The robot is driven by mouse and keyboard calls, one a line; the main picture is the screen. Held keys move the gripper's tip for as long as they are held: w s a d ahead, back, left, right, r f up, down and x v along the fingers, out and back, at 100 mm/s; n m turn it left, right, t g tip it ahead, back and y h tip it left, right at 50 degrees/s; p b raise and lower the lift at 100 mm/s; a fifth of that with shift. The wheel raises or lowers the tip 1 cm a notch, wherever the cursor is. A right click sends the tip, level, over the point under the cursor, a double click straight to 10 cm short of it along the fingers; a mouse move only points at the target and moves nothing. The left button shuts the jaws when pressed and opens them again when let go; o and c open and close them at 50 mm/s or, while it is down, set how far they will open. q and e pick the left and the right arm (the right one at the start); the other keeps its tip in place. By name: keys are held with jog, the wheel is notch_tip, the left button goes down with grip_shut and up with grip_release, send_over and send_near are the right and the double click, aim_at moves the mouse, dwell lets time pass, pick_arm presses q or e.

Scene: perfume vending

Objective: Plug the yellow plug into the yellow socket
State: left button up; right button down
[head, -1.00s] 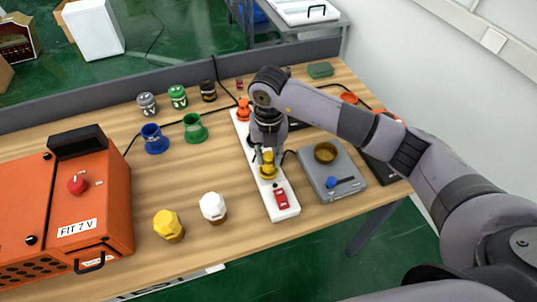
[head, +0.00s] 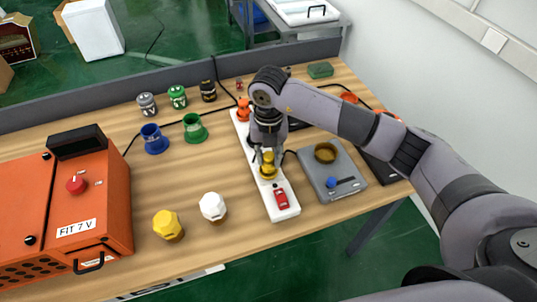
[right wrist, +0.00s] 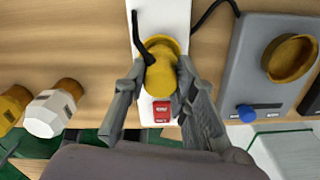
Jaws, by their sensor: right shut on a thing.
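The yellow plug (head: 268,170) is at the front half of the white power strip (head: 282,208), between my right gripper's fingers. My right gripper (head: 267,157) points down and is shut on it. In the right wrist view the fingers (right wrist: 160,88) press both sides of the yellow plug (right wrist: 160,76), and a black cord rises from it. A wider yellow rim (right wrist: 172,43), apparently the yellow socket, shows behind the plug on the strip. How deep the plug sits in it is hidden. My left gripper is out of view.
A red switch (head: 281,198) is on the strip's near end. A grey scale-like device (head: 337,183) with a yellow dish (head: 325,152) stands right. Yellow (head: 168,225) and white (head: 213,206) knob-like pieces stand left, near an orange box (head: 105,190). Blue (head: 154,140) and green (head: 195,130) cups stand behind.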

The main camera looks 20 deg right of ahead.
jog(key=shift+f+b, duration=0.65)
jog(key=shift+b, duration=0.15)
dwell(1.4)
jog(key=c, duration=1.2)
grip_release()
jog(key=shift+c, duration=0.2)
jog(key=shift+o, duration=0.3)
jog(key=o, duration=0.4)
jog(key=shift+o, duration=0.2)
jog(key=shift+r+p, duration=2.1)
jog(key=shift+r, duration=1.45)
